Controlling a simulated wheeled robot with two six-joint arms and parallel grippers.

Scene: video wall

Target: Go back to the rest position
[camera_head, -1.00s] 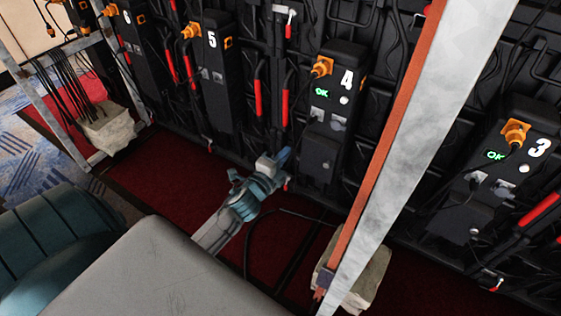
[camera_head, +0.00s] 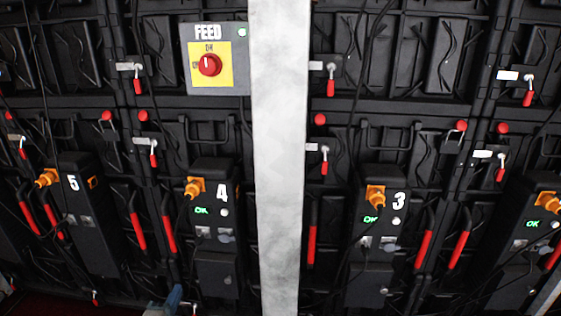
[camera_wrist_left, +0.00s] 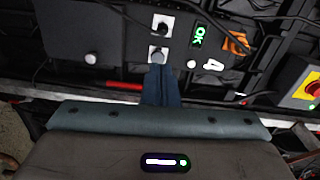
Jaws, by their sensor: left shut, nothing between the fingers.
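My left gripper (camera_head: 173,298) shows at the bottom edge of the head view, below and left of box 4 (camera_head: 215,255). Its blue fingers (camera_wrist_left: 162,86) are together in the left wrist view, with nothing between them. They point towards box 4 (camera_wrist_left: 140,30), near its lower socket; I cannot tell how wide the gap is. Box 4 has an orange plug (camera_head: 195,188) at its top and a green OK display. My right gripper is in neither view.
A pale upright post (camera_head: 278,160) stands in front of the wall. Box 3 (camera_head: 378,270) shows OK right of it; box 5 (camera_head: 85,235) is at left. A FEED panel (camera_head: 238,75) with a red knob is above box 4. Cables and red-handled latches cover the wall.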

